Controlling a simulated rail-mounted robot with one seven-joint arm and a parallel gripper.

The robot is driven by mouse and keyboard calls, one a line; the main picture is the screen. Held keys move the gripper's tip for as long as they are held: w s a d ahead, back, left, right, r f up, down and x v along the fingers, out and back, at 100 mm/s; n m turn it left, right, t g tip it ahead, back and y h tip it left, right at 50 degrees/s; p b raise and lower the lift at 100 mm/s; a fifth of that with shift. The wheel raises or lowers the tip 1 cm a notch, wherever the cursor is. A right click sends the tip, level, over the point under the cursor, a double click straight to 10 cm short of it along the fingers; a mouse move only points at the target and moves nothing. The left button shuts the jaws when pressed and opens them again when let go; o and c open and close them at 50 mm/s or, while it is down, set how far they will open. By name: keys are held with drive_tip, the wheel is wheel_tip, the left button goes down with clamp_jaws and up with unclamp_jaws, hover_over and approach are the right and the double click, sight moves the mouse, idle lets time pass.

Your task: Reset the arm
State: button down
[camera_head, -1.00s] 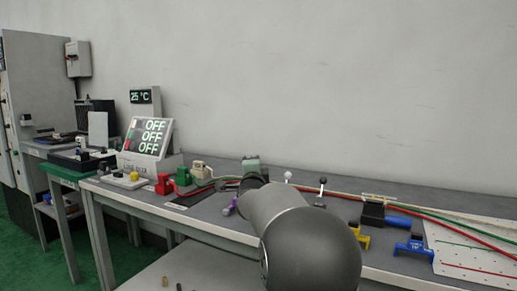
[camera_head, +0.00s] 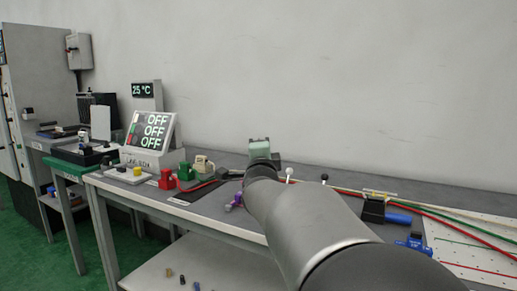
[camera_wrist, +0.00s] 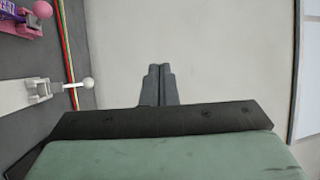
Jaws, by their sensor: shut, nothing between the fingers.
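My gripper shows its two dark fingertips pressed together in the wrist view (camera_wrist: 158,69), with nothing between them. In the head view, its green-grey body (camera_head: 260,147) is above the back of the bench, against the wall. My arm stretches from the lower right to it and hides part of the bench. In the wrist view, a lever with a white ball (camera_wrist: 87,83) lies to the left, apart from the fingers. A pink lever fixture (camera_wrist: 20,20) is at the upper left.
The bench (camera_head: 140,190) carries a display reading OFF (camera_head: 154,130), a red connector (camera_head: 166,179), a green connector (camera_head: 185,171) and a purple part (camera_head: 234,202). Blue-handled clamps (camera_head: 398,219) and red and green cables are to the right. Free air lies above the bench.

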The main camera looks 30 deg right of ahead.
drive_tip(key=shift+a, duration=0.1)
drive_tip(key=s+a+f+n+g+y+p, duration=0.2)
drive_tip(key=s+a+n+g+y+p, duration=0.25)
drive_tip(key=a+n+p, duration=0.4)
drive_tip(key=s+a+f+n+g+y+p, duration=0.25)
drive_tip(key=a+n+y+p, duration=0.35)
drive_tip(key=a+p, duration=0.45)
drive_tip(key=s+a+n+g+p, duration=0.3)
drive_tip(key=s+p, duration=0.3)
drive_tip(key=s, duration=0.5)
drive_tip(key=s+a+n+g+p, duration=0.3)
drive_tip(key=s+n+g+p, duration=0.2)
drive_tip(key=s, duration=0.6)
drive_tip(key=shift+a+n+g+y+p, duration=0.35)
drive_tip(key=shift+n+g, duration=0.3)
drive_tip(key=shift+g, duration=0.15)
